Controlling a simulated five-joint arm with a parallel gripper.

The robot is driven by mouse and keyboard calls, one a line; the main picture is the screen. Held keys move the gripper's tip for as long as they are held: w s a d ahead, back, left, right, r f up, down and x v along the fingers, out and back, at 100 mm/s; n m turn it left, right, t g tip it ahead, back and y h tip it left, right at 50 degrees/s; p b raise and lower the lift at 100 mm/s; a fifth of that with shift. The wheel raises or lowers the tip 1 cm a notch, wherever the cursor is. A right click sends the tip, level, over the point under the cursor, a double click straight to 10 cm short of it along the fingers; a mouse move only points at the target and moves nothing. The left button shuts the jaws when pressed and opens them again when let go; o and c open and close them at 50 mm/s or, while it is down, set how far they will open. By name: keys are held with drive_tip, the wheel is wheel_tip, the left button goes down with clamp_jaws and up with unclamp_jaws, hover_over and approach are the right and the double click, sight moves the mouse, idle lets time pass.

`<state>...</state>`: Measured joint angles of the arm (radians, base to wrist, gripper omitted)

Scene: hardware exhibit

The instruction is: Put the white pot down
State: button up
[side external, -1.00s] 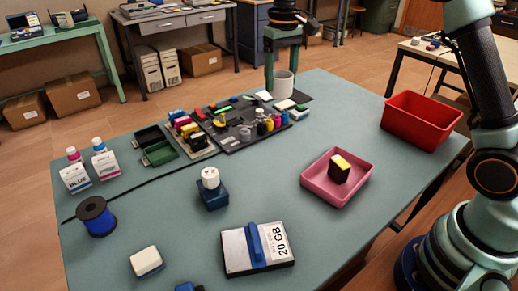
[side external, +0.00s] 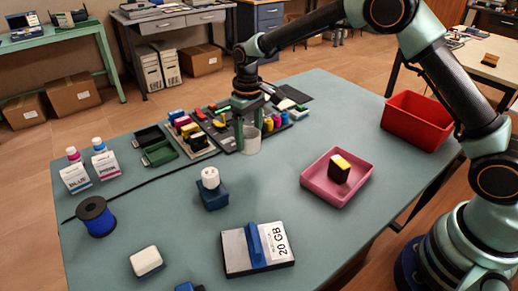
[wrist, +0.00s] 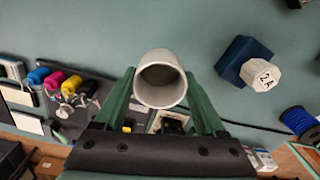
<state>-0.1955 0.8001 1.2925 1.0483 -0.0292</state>
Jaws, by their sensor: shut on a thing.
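The white pot (side external: 250,143) is a plain, pale cylinder, upright between the green fingers of my gripper (side external: 248,124). In the wrist view the pot (wrist: 160,92) shows its round open mouth, with a finger of my gripper (wrist: 158,95) on each side. My gripper is shut on it. The pot is close to the teal table (side external: 275,185), at the front right edge of the dark tool tray; I cannot tell whether its base touches the table.
A blue block with a white knob (side external: 210,178) stands nearer the camera. The dark tray (side external: 228,148) holds several small bottles and parts. A pink tray (side external: 322,188) with a black-and-yellow block and a red bin (side external: 420,120) lie right. The table between pot and pink tray is clear.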

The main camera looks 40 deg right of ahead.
drive_tip(key=shift+f, duration=3.2)
drive_tip(key=shift+f, duration=0.1)
drive_tip(key=o, duration=1.3)
wheel_tip(320, 180, up, 12)
drive_tip(key=shift+r, duration=0.1)
drive_tip(key=s+d+r+m+t, duration=0.1)
drive_tip(key=s+d+r+t, duration=0.1)
drive_tip(key=s+d+r, duration=0.4)
drive_tip(key=s+d+r+m+t, duration=0.1)
drive_tip(key=s+d+r+t, duration=0.1)
drive_tip(key=s+r, duration=0.65)
drive_tip(key=shift+m+t, duration=0.3)
drive_tip(key=shift+t, duration=0.5)
drive_tip(key=s+f, duration=0.1)
drive_tip(key=s, duration=0.1)
drive_tip(key=s+d+f, duration=0.1)
drive_tip(key=s, duration=0.2)
drive_tip(key=s+d+f, duration=0.1)
drive_tip(key=s, duration=0.1)
drive_tip(key=shift+s+f, duration=0.2)
drive_tip(key=shift+s, duration=0.1)
